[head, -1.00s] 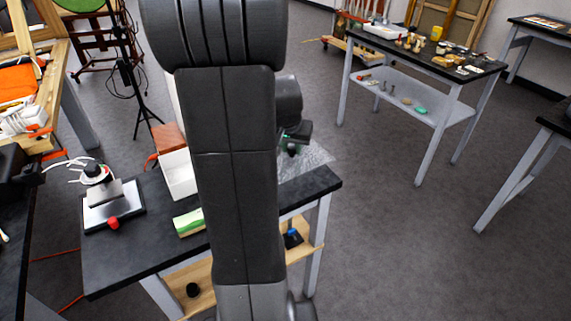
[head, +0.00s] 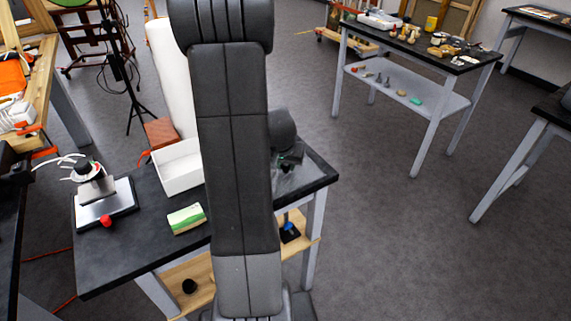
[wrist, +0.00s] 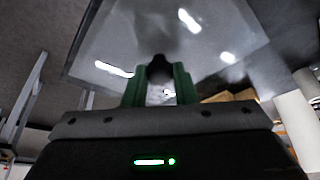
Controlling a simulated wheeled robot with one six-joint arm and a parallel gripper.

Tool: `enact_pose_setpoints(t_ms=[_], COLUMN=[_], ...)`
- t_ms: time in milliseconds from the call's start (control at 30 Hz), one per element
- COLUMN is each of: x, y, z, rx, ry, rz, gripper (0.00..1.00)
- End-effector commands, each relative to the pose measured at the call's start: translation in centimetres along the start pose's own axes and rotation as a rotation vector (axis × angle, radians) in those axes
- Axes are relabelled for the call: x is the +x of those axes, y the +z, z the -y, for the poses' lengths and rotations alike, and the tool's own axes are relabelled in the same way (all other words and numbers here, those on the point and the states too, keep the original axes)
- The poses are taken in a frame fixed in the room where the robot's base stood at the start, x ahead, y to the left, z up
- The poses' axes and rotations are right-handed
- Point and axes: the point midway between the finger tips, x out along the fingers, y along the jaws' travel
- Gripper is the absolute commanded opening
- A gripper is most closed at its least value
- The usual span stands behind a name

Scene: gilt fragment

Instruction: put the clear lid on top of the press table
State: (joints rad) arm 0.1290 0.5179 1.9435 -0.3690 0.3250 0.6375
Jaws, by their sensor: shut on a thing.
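My gripper (wrist: 159,78) has green fingers shut on the dark knob (wrist: 159,67) of the clear lid (wrist: 205,28). In the wrist view the lid is a see-through pane with bright reflections. In the head view the clear lid (head: 289,183) shows faintly over the right end of the black-topped press table (head: 130,255), beside my arm. My gripper (head: 289,163) is partly hidden there. I cannot tell whether the lid touches the tabletop.
On the press table are a small press (head: 105,205), a white open box (head: 178,170), a green-and-white block (head: 186,219) and a brown block (head: 161,131). My arm hides the table's middle. Another table (head: 420,48) with several small items stands behind at right.

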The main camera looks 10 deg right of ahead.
Motion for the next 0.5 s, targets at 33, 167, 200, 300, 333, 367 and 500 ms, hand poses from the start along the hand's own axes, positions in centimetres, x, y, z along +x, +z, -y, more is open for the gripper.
enact_pose_setpoints(t_ms=[33,167,200,300,333,367,500], x=[-0.04,0.12,0.26,0.21,0.20,0.20,0.19], y=[-0.04,0.03,0.09,0.07,0.07,0.07,0.07], z=[0.01,0.01,0.01,0.01,0.01,0.01,0.01], rx=[0.000,0.000,0.000,0.000,0.000,0.000,0.000], ry=[0.000,0.000,0.000,0.000,0.000,0.000,0.000], rz=[-0.001,-0.001,-0.001,0.000,0.000,0.000,0.000], gripper=[0.01,0.01,0.01,0.34,0.40,0.46,0.46])
